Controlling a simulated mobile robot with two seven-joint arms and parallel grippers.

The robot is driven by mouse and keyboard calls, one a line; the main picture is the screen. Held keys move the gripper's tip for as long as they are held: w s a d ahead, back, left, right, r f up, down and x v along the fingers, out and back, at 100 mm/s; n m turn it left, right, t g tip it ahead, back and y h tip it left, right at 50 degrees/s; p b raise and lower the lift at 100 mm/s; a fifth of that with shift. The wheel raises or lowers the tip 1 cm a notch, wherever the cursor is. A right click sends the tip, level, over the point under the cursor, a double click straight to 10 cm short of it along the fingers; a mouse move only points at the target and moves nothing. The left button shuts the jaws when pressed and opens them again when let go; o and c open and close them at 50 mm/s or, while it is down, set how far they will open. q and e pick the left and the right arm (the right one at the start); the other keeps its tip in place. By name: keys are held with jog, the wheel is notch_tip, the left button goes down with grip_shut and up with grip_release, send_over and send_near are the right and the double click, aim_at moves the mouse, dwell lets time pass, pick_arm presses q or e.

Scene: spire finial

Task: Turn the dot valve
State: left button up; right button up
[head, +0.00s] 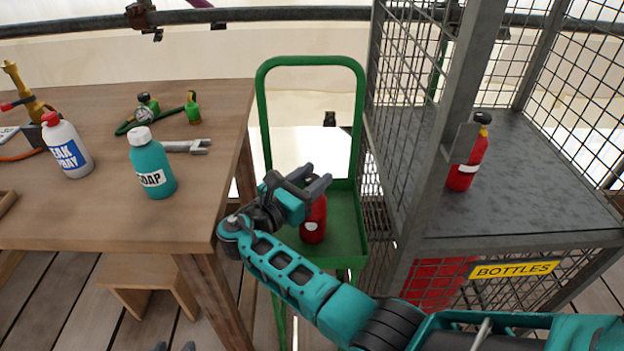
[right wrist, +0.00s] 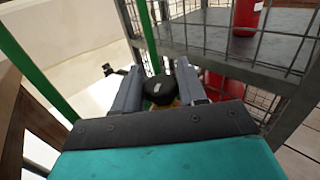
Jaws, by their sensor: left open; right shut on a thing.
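A red bottle with a round white dot label (head: 313,224) stands in the green cart. Its top is hidden behind my right gripper (head: 307,186) in the head view. In the right wrist view, its black valve knob (right wrist: 158,90) sits between the two fingers of my right gripper (right wrist: 160,82), which is shut on it. Of my left gripper (head: 175,347), only two dark fingertips show, apart and empty, at the bottom edge of the head view. A second red bottle, with a white bar label (head: 466,165), stands in the wire cage.
The green cart (head: 350,215) stands between the wooden table (head: 80,215) and the wire cage (head: 440,205) marked BOTTLES. The table holds a soap bottle (head: 152,165), a leak spray bottle (head: 68,148), a wrench (head: 188,146) and a green hose with gauge (head: 150,112).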

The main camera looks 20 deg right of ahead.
aim_at(312, 178)
pick_arm(q)
jog(key=shift+s+f, duration=0.15)
jog(key=shift+s, duration=0.05)
pick_arm(e)
jog(key=o, duration=1)
jog(key=shift+c, duration=0.2)
notch_tip(312, 178, up, 6)
jog(key=shift+f+p, duration=0.25)
jog(key=shift+p, duration=0.95)
pick_arm(q)
jog(key=r+p, duration=0.1)
jog(key=a+p, duration=0.1)
jog(key=s+a+r+p, duration=0.1)
jog(key=shift+a+r+y, duration=0.15)
jog(key=shift+r+y, duration=0.15)
jog(key=shift+y, duration=0.1)
pick_arm(e)
notch_tip(312, 178, up, 14)
jog(key=shift+r, duration=0.25)
